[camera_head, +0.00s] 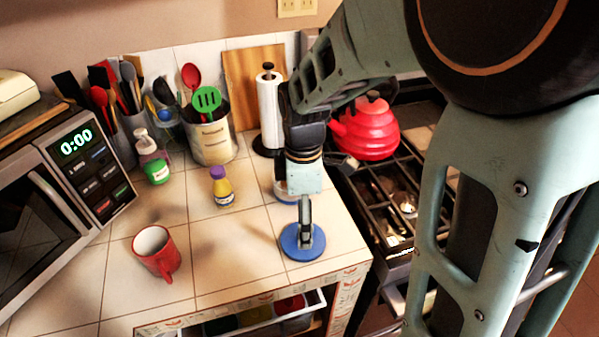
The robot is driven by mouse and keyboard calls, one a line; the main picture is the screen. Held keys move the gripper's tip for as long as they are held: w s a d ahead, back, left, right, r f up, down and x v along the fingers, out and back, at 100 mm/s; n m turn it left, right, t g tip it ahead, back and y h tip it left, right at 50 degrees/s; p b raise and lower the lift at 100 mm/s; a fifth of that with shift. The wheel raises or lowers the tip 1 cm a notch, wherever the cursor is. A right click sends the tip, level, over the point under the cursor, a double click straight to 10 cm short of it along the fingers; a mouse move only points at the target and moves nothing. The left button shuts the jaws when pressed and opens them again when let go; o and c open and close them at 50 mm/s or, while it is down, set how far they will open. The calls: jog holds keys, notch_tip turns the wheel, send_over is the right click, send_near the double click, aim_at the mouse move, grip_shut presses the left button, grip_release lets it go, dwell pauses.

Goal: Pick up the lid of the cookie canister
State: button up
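A round blue lid (290,247) shows near the front right corner of the tiled counter, in front of the stove. My gripper (305,238) points down over the middle of the lid, and its fingertips overlap the lid's centre in the picture. The fingers line up with the view, so I cannot tell whether they are open or closed on the lid's knob. I also cannot tell whether the lid rests on the counter or hangs above it. Just behind my gripper is a mostly hidden pale container with a blue edge (281,190); it may be the canister.
A red mug (157,253) and a purple-capped bottle (221,187) stand left of my gripper. A utensil crock (211,139) and paper towel roll (270,110) stand behind. A red kettle (367,130) is on the stove. An open drawer (260,318) juts below the counter.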

jog(key=shift+s+d+f, duration=0.1)
jog(key=shift+f, duration=3.5)
jog(key=shift+c, duration=0.2)
jog(key=shift+s, duration=0.1)
jog(key=c, duration=1.3)
